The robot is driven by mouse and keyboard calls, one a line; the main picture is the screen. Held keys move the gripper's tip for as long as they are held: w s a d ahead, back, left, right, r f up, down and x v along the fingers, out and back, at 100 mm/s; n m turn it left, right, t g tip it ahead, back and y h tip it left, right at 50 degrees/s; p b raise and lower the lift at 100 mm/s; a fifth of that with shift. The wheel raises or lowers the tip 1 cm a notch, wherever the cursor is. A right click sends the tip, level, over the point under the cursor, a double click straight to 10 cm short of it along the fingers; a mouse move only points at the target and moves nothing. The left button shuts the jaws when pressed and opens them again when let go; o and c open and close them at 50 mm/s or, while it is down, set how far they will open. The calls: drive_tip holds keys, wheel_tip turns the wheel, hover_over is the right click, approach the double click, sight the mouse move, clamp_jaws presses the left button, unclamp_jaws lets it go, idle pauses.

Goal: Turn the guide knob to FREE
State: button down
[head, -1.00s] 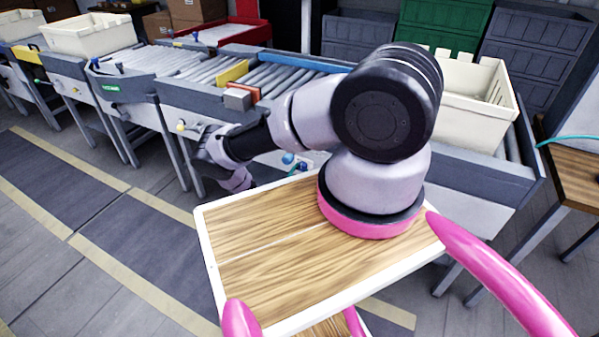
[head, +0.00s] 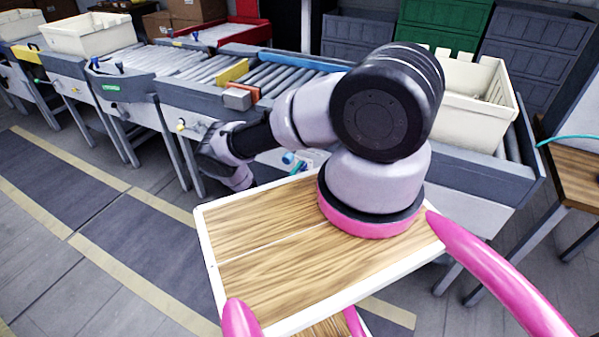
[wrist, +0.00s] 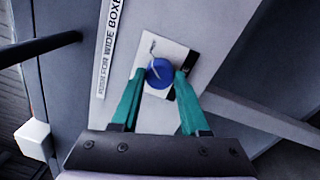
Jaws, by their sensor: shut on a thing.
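The blue round guide knob (wrist: 159,72) sits on a pale plate (wrist: 176,53) on the grey machine side in the wrist view. A thin bent metal-looking mark or pointer (wrist: 153,46) shows just above it. My gripper (wrist: 161,80) has its two teal fingers on either side of the knob, shut on it. Any lettering on the plate is too small to read. In the head view my arm reaches to the conveyor's front side, and small blue and teal parts show beside it; which is the knob I cannot tell.
A white label strip (wrist: 110,45) reading "FOR WIDE BOXES" runs beside the plate. A dark rod (wrist: 45,47) and a white block (wrist: 33,138) are at the left. The roller conveyor (head: 270,82) holds a cream crate (head: 462,110) at the right.

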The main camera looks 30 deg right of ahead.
drive_tip(key=shift+m, duration=0.6)
drive_tip(key=shift+c, duration=2)
unclamp_jaws()
drive_tip(key=v, duration=1)
drive_tip(key=shift+s+a, duration=0.3)
drive_tip(key=shift+a+f, duration=0.1)
